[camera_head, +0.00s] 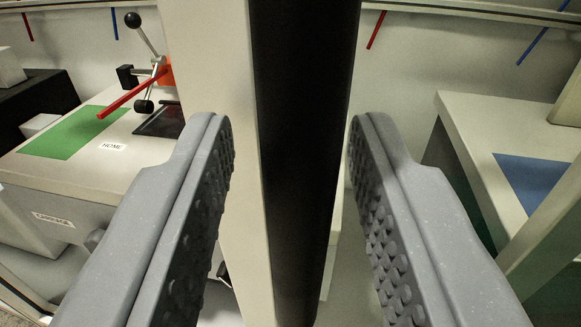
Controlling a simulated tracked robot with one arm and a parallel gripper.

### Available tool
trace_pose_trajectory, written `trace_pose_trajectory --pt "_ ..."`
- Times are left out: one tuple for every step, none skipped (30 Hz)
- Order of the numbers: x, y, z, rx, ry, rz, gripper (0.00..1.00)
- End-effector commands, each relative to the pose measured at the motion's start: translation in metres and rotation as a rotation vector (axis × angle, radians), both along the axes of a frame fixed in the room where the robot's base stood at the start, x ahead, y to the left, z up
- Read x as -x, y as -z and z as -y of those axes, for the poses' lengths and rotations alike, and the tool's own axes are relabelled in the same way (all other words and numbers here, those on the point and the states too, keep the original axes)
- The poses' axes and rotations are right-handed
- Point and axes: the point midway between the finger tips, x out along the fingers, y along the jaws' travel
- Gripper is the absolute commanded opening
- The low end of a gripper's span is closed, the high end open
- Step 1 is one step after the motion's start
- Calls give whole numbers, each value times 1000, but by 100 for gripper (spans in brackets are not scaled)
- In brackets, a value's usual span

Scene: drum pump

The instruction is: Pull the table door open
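A tall upright panel stands close in front of me, with a pale face (215,60) and a broad black strip (300,170) along its right side. I cannot tell whether this is the table door or whether the strip is its handle. My gripper (292,125) is open, with one grey studded finger on each side of the panel. The right finger shows a small gap to the black strip. The left finger overlaps the pale face in the picture; contact there cannot be told. The panel's top and bottom run out of view.
At left, a pale table (120,175) bears a green patch (72,135), a HOME label and a red-handled lever (130,95) with black knobs. At right stands another table (480,125) with a blue patch (535,180). A pale bar crosses the lower right corner.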

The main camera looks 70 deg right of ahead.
Motion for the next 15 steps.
trace_pose_trajectory --pt "0 0 -2 -1 -1 0 32" --pt "1 0 -4 -1 -1 0 32" --pt "2 0 -7 -1 -1 -1 32" --pt "3 1 -10 -1 -1 -1 32" --pt "4 1 -13 0 -2 -2 32" --pt "6 1 -19 0 -3 -2 32" --pt "7 0 -25 0 -3 -2 32" --pt "9 0 -30 -2 -3 -2 32" --pt "11 1 -37 -2 -3 -1 32" --pt "13 1 -44 -3 -4 -1 32" --pt "15 1 -50 -3 -3 -1 32" --pt "18 1 -58 -2 -4 -2 32" --pt "20 1 -64 -2 -3 -2 32" --pt "23 1 -70 -2 -3 -2 32" --pt "25 1 -79 -3 -4 -2 32"
